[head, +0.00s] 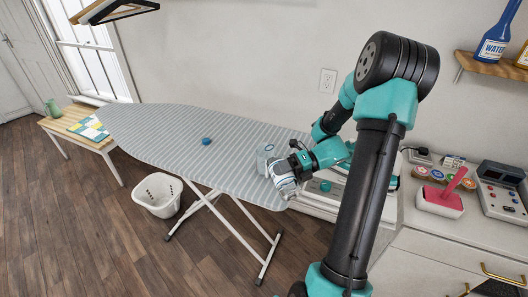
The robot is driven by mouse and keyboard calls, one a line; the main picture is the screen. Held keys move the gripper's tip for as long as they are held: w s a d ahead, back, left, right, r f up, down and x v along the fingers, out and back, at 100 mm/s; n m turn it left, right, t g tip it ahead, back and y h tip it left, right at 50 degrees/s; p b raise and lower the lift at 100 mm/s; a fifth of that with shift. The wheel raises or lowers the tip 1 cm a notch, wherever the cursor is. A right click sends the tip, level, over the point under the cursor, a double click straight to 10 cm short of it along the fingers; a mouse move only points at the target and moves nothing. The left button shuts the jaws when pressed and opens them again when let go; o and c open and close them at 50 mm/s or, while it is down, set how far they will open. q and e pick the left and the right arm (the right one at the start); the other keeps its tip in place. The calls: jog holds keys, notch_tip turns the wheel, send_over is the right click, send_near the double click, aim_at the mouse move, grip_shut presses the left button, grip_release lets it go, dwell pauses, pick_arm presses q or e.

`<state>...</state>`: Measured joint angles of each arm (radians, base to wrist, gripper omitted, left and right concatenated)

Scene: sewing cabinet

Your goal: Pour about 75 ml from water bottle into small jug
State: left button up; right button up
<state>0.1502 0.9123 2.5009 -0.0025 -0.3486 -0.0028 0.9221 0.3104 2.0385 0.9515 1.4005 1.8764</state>
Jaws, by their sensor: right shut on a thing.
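A blue bottle (493,40) with a label reading WATER stands upright on the wall shelf at the top right. A small green jug-like vessel (53,108) stands on the low wooden bench at the far left. My right gripper (275,171) is over the right end of the striped ironing board, shut on a pale grey-blue container (265,154). The gripper and wrist hide part of this container, and I cannot tell whether it is a jug or whether it touches the board. My left gripper is not in view.
A small blue round object (207,141) lies on the ironing board (165,132), whose left part is clear. A white basket (160,195) stands on the floor. Several small items, a pink-and-white object (440,200) and a grey device (500,190) crowd the right counter.

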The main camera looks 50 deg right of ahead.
jog(key=shift+w+r, duration=0.1)
jog(key=shift+r, duration=0.25)
jog(key=shift+d+r+m, duration=0.1)
jog(key=shift+r+m, duration=0.05)
jog(key=shift+m, duration=0.15)
jog(key=shift+s+m, duration=0.3)
dwell(0.6)
jog(key=shift+a+r+m+g, duration=0.2)
jog(key=shift+m+g, duration=0.1)
jog(key=shift+m, duration=0.1)
dwell(1.5)
jog(key=shift+f+n, duration=0.25)
jog(key=shift+n, duration=0.45)
jog(key=shift+s+a+f+n+t, duration=0.1)
jog(key=shift+s+f+n+t, duration=0.15)
jog(key=shift+f+n, duration=0.15)
jog(key=shift+s+a+f+n+t, duration=0.1)
jog(key=shift+f+n+t, duration=0.2)
jog(key=shift+f, duration=0.2)
